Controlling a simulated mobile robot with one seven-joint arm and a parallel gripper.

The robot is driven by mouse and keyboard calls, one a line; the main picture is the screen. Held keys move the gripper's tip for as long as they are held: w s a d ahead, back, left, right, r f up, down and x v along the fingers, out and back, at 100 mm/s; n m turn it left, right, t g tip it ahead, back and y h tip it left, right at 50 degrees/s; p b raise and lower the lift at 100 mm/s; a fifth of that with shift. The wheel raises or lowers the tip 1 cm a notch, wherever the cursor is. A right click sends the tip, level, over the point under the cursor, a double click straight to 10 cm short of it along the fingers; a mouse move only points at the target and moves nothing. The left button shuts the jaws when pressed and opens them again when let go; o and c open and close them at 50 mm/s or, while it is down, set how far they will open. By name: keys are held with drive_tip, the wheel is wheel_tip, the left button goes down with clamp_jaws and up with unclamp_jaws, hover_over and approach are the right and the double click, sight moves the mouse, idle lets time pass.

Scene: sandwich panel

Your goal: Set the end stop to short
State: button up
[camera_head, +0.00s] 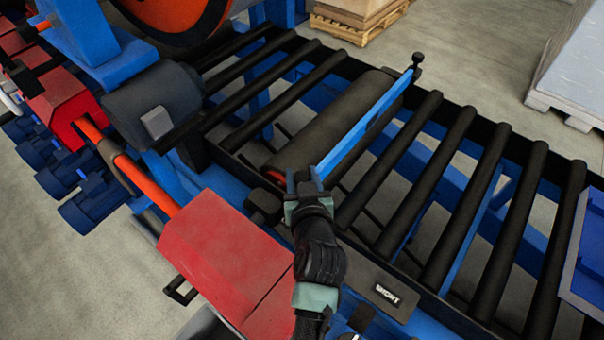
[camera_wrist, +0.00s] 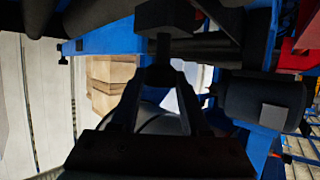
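The end stop (camera_head: 362,124) is a blue bar lying across the black rollers of the conveyor. A black knob (camera_head: 417,60) stands at its far end. My gripper (camera_head: 303,180) is at the bar's near end, over the conveyor's near rail. In the wrist view, the tips of my gripper (camera_wrist: 160,76) lie on either side of a dark stem or knob (camera_wrist: 161,52) at the bar's end. I cannot tell whether they press on it. The SHORT label (camera_head: 387,294) is on the near rail, to the right of my gripper. My arm hides part of the rail.
A red machine housing (camera_head: 225,250) stands close to the left of my arm. A dark motor-like cylinder (camera_head: 155,105) is at the left. Rollers (camera_head: 455,200) to the right of the bar are clear. A blue-framed panel (camera_head: 585,250) is at the right edge.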

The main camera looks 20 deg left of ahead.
clamp_jaws()
idle(1.1)
